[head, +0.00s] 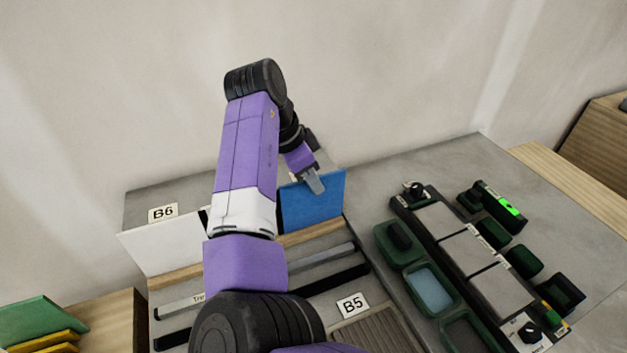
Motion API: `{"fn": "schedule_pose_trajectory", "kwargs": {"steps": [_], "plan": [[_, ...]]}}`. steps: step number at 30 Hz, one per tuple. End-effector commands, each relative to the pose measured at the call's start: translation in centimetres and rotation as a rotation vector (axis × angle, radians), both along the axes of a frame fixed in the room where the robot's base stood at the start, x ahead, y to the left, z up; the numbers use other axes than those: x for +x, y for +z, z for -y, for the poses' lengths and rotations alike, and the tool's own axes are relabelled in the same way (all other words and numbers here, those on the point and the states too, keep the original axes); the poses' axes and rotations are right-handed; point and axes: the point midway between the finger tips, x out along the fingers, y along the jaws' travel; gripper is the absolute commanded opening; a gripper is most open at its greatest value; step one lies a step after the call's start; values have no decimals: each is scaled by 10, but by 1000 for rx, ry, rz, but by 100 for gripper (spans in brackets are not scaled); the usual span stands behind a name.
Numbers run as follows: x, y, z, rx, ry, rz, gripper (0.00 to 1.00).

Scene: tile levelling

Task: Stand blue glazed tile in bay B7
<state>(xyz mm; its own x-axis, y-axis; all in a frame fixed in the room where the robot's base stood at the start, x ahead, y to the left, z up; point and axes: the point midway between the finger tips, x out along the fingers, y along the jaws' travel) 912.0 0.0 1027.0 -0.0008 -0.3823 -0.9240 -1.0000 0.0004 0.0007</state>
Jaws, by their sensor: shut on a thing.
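The blue glazed tile (322,205) stands nearly upright on edge at the back of the work surface, behind a wooden strip. My gripper (314,184) is shut on its upper part from above. Whether the tile's lower edge rests in a slot or hangs just above it, I cannot tell. A label B6 (163,213) is at the back left, and a label B5 (352,305) is in front of the tile, to the right. No B7 label shows; my arm hides part of the rack.
A white panel (165,243) stands left of my arm. Dark bars (335,281) lie in front. Green trays (386,262), a board with grey tiles (468,250) and a device with a green display (509,206) are at right. Green and yellow slabs (40,330) lie at lower left.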

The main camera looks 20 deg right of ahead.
Motion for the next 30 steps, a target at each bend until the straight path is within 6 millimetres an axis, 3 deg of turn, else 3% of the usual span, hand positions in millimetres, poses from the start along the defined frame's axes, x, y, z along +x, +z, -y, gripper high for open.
{"fn": "schedule_pose_trajectory", "kwargs": {"steps": [24,25,28,30], "plan": [[1,-1,0,0,2,2,0],[1,-1,0,0,2,2,13],[1,-1,0,0,2,2,33],[1,-1,0,0,2,3,33]]}}
